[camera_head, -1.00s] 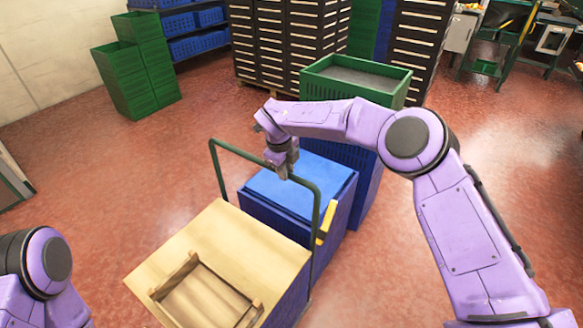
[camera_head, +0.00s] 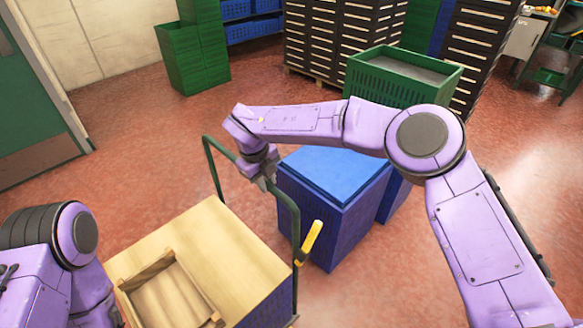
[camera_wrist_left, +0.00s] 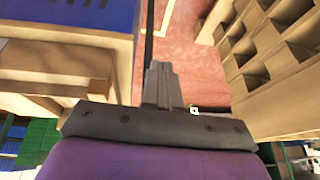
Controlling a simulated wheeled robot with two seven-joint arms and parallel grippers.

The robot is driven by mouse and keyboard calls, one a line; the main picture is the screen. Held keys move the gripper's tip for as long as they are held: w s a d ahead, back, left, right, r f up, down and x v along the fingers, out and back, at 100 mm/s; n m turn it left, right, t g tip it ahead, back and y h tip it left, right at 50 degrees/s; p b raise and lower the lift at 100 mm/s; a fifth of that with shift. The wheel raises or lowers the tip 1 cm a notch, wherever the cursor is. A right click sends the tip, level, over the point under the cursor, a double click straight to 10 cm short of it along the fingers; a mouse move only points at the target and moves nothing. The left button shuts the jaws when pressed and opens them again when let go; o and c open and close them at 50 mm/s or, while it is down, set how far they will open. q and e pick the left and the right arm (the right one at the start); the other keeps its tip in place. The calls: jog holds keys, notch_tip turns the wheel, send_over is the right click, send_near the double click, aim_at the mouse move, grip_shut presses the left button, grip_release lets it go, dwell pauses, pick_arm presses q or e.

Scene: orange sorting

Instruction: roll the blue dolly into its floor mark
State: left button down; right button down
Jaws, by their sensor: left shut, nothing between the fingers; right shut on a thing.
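My right gripper (camera_head: 264,180) is shut on the top bar of a green tube handle (camera_head: 287,196) in the head view. The handle stands at the far edge of a cart-like load with a wooden top (camera_head: 215,237) and a blue side (camera_head: 272,306), apparently the blue dolly; its wheels are hidden. A yellow piece (camera_head: 309,242) sits by the handle's right post. My left gripper (camera_wrist_left: 158,72) is shut and empty in the left wrist view, its fingers pointing at red floor between wooden and blue surfaces.
A lidded blue bin (camera_head: 335,178) stands just beyond the handle, with a green crate (camera_head: 405,78) behind it. Dark drawer cabinets (camera_head: 340,45) and green bins (camera_head: 195,65) line the back. A green door (camera_head: 35,110) is at left. Red floor is clear left of centre.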

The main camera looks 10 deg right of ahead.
pick_arm(q)
jog(key=shift+s+d, duration=0.15)
jog(key=shift+s, duration=0.3)
pick_arm(e)
jog(key=s+a, duration=0.6)
jog(key=a, duration=0.3)
jog(key=shift+a+f, duration=0.15)
jog(key=shift+f, duration=0.1)
jog(key=shift+s, duration=0.1)
jog(key=c, duration=1.3)
grip_release()
jog(key=shift+a, duration=0.1)
jog(key=o, duration=0.3)
jog(key=shift+a, duration=0.1)
pick_arm(q)
jog(key=shift+a+f+b, duration=0.2)
jog(key=shift+f+b, duration=0.4)
jog(key=shift+f, duration=0.2)
pick_arm(e)
jog(key=shift+o, duration=0.2)
notch_tip(320, 180, up, 10)
jog(key=a, duration=0.2)
jog(key=shift+s+r, duration=0.2)
jog(key=shift+s, duration=0.15)
